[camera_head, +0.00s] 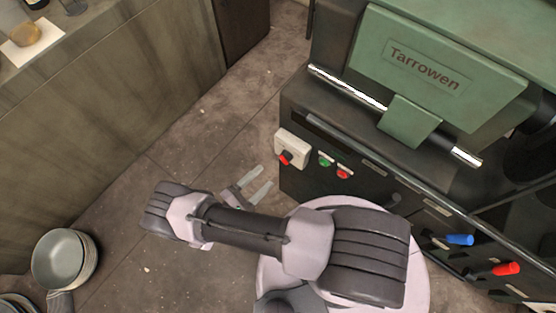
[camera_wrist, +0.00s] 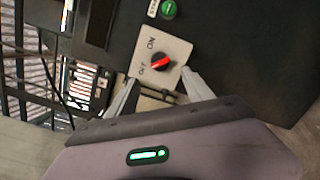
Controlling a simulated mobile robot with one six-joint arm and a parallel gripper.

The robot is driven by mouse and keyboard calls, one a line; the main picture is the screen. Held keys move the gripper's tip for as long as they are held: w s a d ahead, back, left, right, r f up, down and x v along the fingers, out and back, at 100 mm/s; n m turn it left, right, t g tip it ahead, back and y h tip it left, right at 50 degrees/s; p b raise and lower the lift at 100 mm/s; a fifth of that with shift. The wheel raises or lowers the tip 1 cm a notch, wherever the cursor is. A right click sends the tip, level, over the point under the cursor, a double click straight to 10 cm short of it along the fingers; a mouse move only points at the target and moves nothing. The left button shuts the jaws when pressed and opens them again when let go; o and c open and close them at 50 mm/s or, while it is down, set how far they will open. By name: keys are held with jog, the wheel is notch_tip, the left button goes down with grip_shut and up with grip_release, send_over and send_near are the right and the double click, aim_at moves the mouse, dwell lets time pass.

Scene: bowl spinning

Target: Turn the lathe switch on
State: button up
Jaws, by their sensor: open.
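The lathe switch is a red knob on a pale square plate (camera_head: 292,148) on the front left corner of the green and black lathe (camera_head: 437,78). In the wrist view the plate (camera_wrist: 160,52) is marked ON and OFF. Its red and black knob (camera_wrist: 161,62) sits near the plate's middle; I cannot tell for certain which mark it points at. My gripper (camera_head: 262,178) is open and empty, a short way below and left of the switch in the head view. In the wrist view the two fingers (camera_wrist: 160,88) point toward the plate's lower part, one on each side, apart from the knob.
A green button (camera_head: 325,161) and a red button (camera_head: 343,173) sit right of the switch. A blue handle (camera_head: 460,239) and a red handle (camera_head: 507,268) stick out lower right. Stacked bowls (camera_head: 62,260) stand at lower left. Floor between counter and lathe is clear.

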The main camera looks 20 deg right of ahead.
aim_at(285, 158)
jog(key=b+x, duration=0.1)
jog(key=x, duration=0.8)
jog(key=shift+c, duration=0.4)
